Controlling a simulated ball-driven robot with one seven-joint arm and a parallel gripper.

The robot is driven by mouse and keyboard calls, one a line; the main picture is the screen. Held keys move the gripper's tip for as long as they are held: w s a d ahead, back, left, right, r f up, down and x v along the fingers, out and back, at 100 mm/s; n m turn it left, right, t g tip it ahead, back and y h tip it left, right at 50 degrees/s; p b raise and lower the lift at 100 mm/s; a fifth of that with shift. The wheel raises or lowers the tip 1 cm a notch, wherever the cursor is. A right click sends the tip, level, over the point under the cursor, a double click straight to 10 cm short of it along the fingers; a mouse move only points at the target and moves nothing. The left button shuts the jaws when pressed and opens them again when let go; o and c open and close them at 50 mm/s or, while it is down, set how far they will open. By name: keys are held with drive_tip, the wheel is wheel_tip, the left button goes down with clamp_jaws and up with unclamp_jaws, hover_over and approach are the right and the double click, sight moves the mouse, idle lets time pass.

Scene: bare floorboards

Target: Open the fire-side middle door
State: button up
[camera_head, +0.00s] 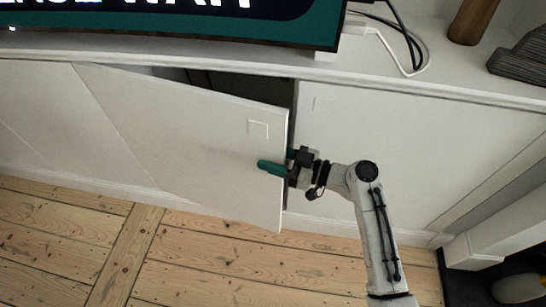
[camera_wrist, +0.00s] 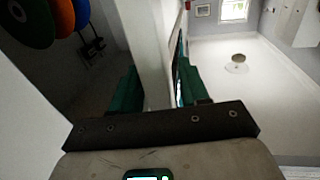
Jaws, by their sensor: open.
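The white cabinet door (camera_head: 190,135) stands ajar, swung out from its free right edge, with a dark gap along its top. A small square outline marks its upper right corner. My gripper (camera_head: 281,161) is at this free edge, with one green finger across the door's outer face and the other behind the edge. In the wrist view the door's edge (camera_wrist: 149,50) runs between the two green fingers of my gripper (camera_wrist: 158,88). The jaws are open; whether either finger touches the door I cannot tell.
Dark cabinet space shows in the wrist view with round coloured things (camera_wrist: 62,17) inside. A closed white door (camera_head: 400,150) is to the right. A screen (camera_head: 180,20), cables (camera_head: 405,45) and a brown cylinder (camera_head: 472,20) stand on top. The floorboards (camera_head: 210,265) in front are clear.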

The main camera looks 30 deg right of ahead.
clamp_jaws()
idle(0.4)
